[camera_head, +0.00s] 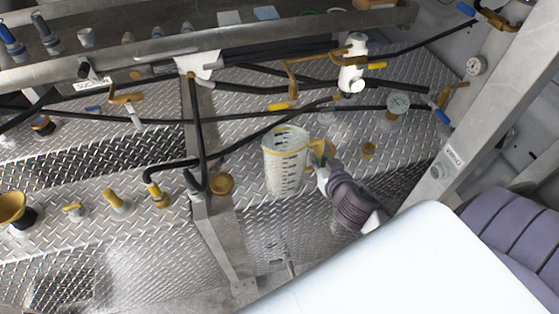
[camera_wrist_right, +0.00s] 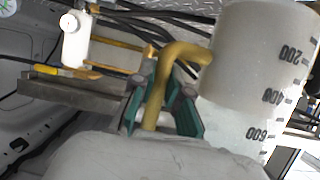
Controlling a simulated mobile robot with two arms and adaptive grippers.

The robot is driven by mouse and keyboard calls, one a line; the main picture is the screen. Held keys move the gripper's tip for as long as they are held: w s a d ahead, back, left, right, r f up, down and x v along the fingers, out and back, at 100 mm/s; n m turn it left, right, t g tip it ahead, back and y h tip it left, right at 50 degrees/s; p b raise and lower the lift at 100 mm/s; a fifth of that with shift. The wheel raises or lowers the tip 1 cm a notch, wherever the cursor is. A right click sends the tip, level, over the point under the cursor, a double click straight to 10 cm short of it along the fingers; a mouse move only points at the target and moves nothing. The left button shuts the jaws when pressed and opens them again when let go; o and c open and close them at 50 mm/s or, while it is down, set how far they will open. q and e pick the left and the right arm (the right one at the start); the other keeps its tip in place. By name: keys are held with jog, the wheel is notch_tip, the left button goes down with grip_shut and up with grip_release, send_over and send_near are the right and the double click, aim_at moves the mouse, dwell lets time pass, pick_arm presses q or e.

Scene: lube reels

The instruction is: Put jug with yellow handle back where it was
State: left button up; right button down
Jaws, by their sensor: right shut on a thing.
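The jug (camera_head: 284,160) is a translucent measuring jug with dark graduation marks, a yellow rim and a yellow handle. It stands about upright over the diamond-plate surface in the middle of the head view; I cannot tell whether it touches the plate. My right gripper (camera_head: 324,170) is at its right side, shut on the yellow handle. In the right wrist view the green-padded fingers (camera_wrist_right: 163,105) close around the handle (camera_wrist_right: 180,58), and the jug (camera_wrist_right: 258,65) fills the right side with its numbers upside down. My left gripper is not in view.
Black hoses cross above the jug. A metal post (camera_head: 205,180) and a brass cup (camera_head: 222,184) are left of the jug. A yellow funnel (camera_head: 13,208) is far left.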

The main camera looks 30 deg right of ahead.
jog(key=w+f+b, duration=0.3)
jog(key=w+b, duration=0.1)
jog(key=w+d+f+b, duration=0.1)
jog(key=w+f+b, duration=0.2)
jog(key=f, duration=0.1)
jog(key=w+d+f+b, duration=0.1)
jog(key=w+f+b, duration=0.3)
jog(key=shift+w+f+b, duration=0.1)
jog(key=shift+w+b, duration=0.2)
jog(key=shift+b, duration=0.05)
jog(key=shift+a, duration=0.1)
jog(key=c, duration=1.2)
grip_release()
jog(key=shift+s+f, duration=0.1)
jog(key=shift+o, duration=0.2)
